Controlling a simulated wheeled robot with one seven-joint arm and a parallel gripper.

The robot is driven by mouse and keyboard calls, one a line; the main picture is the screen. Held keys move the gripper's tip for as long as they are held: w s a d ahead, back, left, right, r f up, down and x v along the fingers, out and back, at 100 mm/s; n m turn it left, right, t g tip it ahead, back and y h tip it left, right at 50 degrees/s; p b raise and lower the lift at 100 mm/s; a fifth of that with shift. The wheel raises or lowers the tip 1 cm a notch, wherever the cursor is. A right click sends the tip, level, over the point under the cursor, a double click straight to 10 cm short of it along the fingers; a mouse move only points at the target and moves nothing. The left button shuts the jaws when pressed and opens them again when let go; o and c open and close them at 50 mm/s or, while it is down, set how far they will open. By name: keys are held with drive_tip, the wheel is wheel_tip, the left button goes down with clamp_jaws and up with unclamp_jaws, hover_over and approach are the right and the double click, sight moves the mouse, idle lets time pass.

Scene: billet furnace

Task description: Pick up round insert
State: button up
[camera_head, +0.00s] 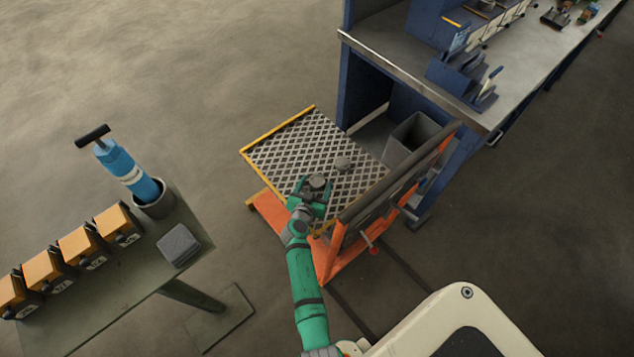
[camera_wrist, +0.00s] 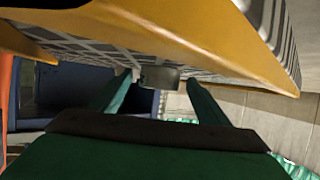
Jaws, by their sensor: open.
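In the wrist view the insert (camera_wrist: 160,77) shows between the tips of my two green fingers, with a gap on either side. Contact cannot be made out, and a yellow edge fills the top of the wrist view.
The cart's orange frame and dark upright side (camera_head: 395,180) stand right of my arm. A blue workbench (camera_head: 360,95) and grey bin (camera_head: 412,138) are behind it. A table at left holds orange boxes (camera_head: 78,248), a blue pump (camera_head: 125,170) and a grey block (camera_head: 178,245).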

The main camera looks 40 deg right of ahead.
drive_tip(key=c, duration=1.7)
drive_tip(key=shift+r, duration=0.15)
